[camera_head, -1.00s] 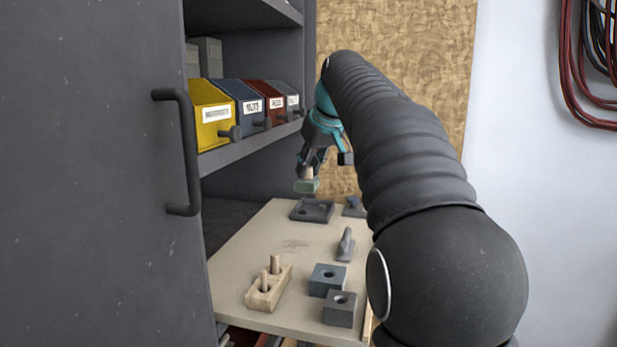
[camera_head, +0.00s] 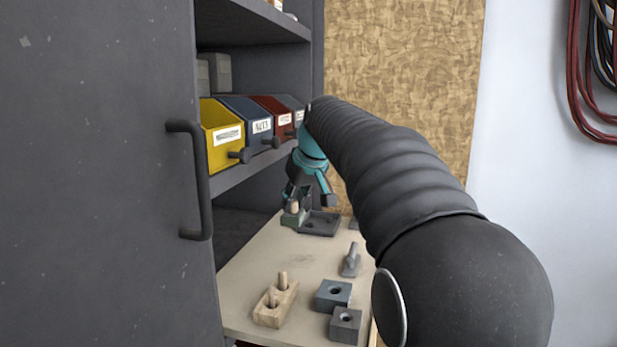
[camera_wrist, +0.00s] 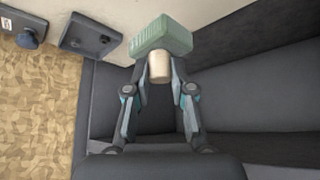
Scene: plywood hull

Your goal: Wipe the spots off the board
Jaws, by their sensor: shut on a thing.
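My gripper (camera_head: 297,200) is shut on the pale wooden handle (camera_wrist: 159,67) of a green wiping block (camera_head: 291,218). The block also shows in the wrist view (camera_wrist: 165,38), above the fingertips. It is at the far end of the beige board (camera_head: 250,268), just left of a dark square tray (camera_head: 320,224). I cannot tell whether its underside touches the board.
Labelled bins (camera_head: 221,135) line the shelf above. A cabinet door with a handle (camera_head: 199,182) is left.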

